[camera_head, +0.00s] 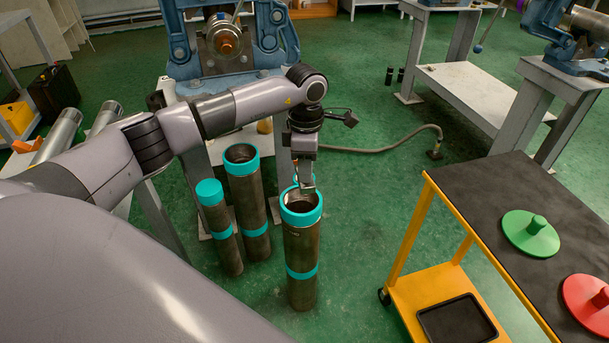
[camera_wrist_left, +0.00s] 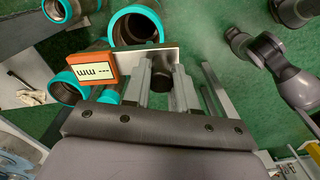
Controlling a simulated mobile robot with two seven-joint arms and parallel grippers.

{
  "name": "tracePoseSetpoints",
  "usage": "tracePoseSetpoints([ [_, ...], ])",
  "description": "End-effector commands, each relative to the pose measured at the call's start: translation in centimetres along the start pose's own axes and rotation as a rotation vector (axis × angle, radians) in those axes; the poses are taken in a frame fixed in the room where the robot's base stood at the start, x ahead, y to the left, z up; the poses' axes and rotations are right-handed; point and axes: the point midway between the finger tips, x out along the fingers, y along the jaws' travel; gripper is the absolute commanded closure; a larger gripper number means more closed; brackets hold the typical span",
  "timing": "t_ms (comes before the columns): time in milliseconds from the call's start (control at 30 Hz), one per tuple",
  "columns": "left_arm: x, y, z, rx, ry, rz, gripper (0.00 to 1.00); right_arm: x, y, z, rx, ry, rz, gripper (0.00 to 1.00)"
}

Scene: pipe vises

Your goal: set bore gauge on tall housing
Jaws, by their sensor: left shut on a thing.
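My left gripper (camera_head: 304,172) points down above the right-hand front housing (camera_head: 301,245), a dark upright pipe with teal bands and an open top. In the left wrist view, my left gripper (camera_wrist_left: 163,78) is shut on the bore gauge (camera_wrist_left: 82,76), which has an orange display box, a pale plate and a dark round stub. The display box overhangs to the left of the fingers. An open teal-rimmed pipe mouth (camera_wrist_left: 135,12) shows just beyond the plate; I cannot tell whether they touch. In the head view the gauge is mostly hidden. My right gripper is not in view.
Two more teal-banded housings stand close left: one open-topped (camera_head: 247,190), one shorter (camera_head: 217,225). A yellow cart (camera_head: 412,230) with a dark top stands right, holding a green disc (camera_head: 530,233) and a red disc (camera_head: 590,303). A blue vise (camera_head: 268,35) is behind.

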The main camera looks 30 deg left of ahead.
Motion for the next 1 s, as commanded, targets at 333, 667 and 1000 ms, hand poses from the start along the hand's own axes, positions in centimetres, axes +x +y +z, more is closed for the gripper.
tracePoseSetpoints([
  [333,1.4,0.6,-0.3,-0.092,-0.001,0.002,1.0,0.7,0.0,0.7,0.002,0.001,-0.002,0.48],
  [667,4.5,0.5,-0.2,-0.089,-0.002,0.002,1.0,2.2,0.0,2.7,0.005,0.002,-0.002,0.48],
  [1000,7.9,0.5,-0.3,-0.089,0.0,0.002,1.0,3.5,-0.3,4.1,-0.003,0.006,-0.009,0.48],
])
